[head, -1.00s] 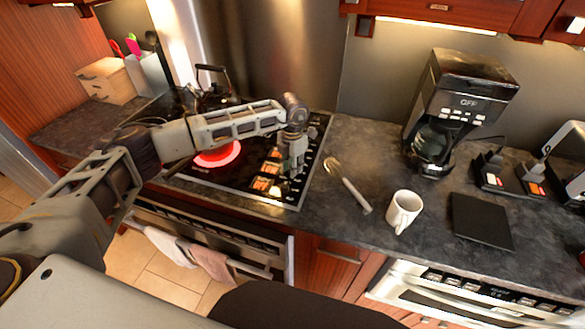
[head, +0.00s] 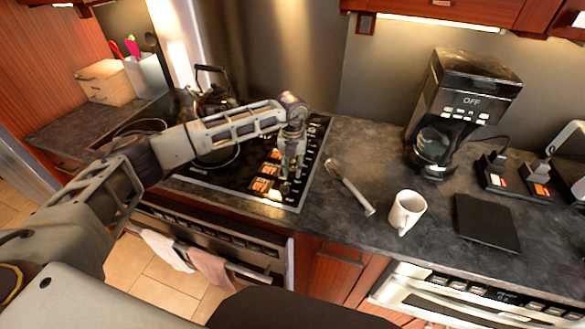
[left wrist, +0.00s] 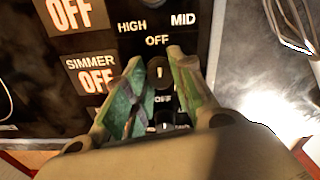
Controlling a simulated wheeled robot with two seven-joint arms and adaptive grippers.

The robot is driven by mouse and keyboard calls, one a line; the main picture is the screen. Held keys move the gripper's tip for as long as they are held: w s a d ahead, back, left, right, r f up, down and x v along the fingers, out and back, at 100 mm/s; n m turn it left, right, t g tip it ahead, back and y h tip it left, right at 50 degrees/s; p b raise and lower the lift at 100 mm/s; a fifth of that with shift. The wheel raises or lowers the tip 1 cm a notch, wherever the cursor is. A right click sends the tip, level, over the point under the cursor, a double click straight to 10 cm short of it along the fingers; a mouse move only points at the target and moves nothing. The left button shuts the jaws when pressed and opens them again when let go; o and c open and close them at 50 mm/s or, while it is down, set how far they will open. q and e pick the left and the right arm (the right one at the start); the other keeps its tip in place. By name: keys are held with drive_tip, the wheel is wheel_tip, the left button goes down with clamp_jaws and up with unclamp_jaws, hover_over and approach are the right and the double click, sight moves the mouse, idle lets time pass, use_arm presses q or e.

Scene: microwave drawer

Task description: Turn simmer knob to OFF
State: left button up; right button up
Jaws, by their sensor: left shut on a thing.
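The black cooktop (head: 215,178) is set in the counter, with a row of knobs and small displays along its right side. My left gripper (head: 289,172) points down over this panel, and its fingers are around a black knob. In the left wrist view the knob (left wrist: 159,73) shows between the green-padded fingers, its white mark facing the OFF label above. The SIMMER display (left wrist: 92,76) beside it reads OFF. Another display above also reads OFF. The fingers hide part of the panel. My right gripper is not in view.
A kettle (head: 214,98) stands at the back of the cooktop. To the right lie a whisk (head: 350,187), a white mug (head: 406,212) and a black flat square (head: 486,222). A coffee maker (head: 457,108) stands behind them.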

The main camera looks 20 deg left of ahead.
sight(292, 169)
use_arm(q)
drive_tip(key=shift+n, duration=0.4)
drive_tip(key=o, duration=1)
drive_tip(key=shift+o, duration=0.2)
wheel_tip(292, 169, up, 12)
idle(0.4)
idle(0.5)
